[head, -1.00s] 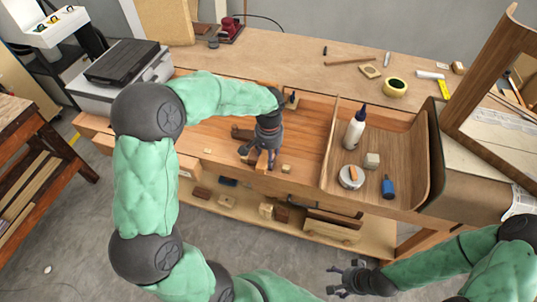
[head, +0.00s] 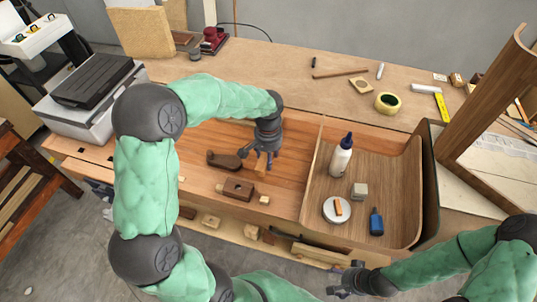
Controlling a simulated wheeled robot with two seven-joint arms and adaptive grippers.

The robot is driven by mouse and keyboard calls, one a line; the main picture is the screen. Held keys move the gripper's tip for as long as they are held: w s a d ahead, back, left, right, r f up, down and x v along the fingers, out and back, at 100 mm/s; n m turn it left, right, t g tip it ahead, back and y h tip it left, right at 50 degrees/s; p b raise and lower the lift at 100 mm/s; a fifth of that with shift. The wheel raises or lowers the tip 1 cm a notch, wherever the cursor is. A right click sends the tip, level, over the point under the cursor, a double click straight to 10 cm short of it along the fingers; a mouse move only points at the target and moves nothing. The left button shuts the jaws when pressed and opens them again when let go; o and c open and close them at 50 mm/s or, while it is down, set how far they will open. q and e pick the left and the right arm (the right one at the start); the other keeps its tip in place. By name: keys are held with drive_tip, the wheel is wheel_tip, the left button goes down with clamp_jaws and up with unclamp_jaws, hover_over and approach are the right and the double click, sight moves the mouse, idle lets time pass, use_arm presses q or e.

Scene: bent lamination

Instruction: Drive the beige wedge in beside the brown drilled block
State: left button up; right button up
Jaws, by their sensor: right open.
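The brown drilled block (head: 238,189) lies near the front edge of the workbench, with a dark hole in its top. A small pale piece (head: 220,188) sits at its left end; it may be the beige wedge, but it is too small to tell. My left gripper (head: 259,160) points down over the bench, behind and right of the block. An upright tan piece (head: 260,168) shows at its fingers; whether they grip it I cannot tell. My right gripper (head: 342,280) is open and empty, low in front of the bench.
A dark brown tool (head: 224,160) lies behind the block. A curved wooden tray (head: 408,190) at the right holds a glue bottle (head: 341,157), a pale cube (head: 359,191), a round tin (head: 336,210) and a blue bottle (head: 376,221).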

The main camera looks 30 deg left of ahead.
sight(264, 185)
use_arm(q)
drive_tip(key=shift+s+f, duration=0.15)
drive_tip(key=shift+f, duration=0.15)
drive_tip(key=shift+f+b, duration=2.1)
drive_tip(key=shift+f, duration=1.2)
drive_tip(key=shift+s+d, duration=0.25)
drive_tip(key=shift+s, duration=0.75)
drive_tip(key=shift+s+d, duration=0.2)
drive_tip(key=shift+s, duration=0.8)
drive_tip(key=shift+f, duration=0.15)
drive_tip(key=o, duration=1.3)
drive_tip(key=shift+c, duration=0.2)
